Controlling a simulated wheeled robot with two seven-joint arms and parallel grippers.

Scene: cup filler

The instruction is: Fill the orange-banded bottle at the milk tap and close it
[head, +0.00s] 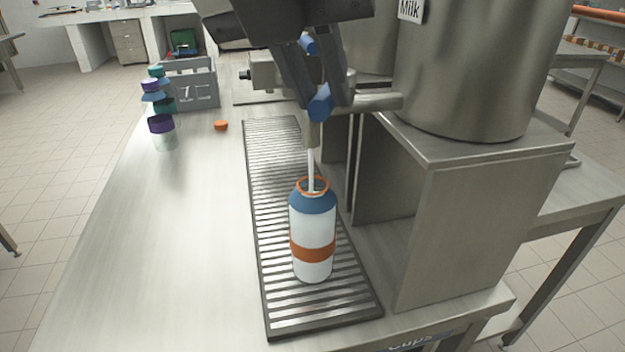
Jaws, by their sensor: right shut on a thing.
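The orange-banded bottle (312,238) stands upright and uncapped on the drip grate. It is white with a blue shoulder and an orange ring at its mouth. A white stream (310,168) runs from the milk tap's nozzle (313,134) down into the bottle's mouth. My right gripper (318,98) comes in from the top and is shut on the tap's handle, which is mostly hidden between the fingers. An orange cap (221,125) lies on the counter left of the grate. The milk tank (465,75) carries a "Milk" label. My left gripper is not in view.
The drip grate (262,230) runs along the counter beside the metal tank stand (450,240). Several bottles with purple and teal parts (163,140) stand at the left by a grey crate (195,90). The counter's left front (160,260) is clear.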

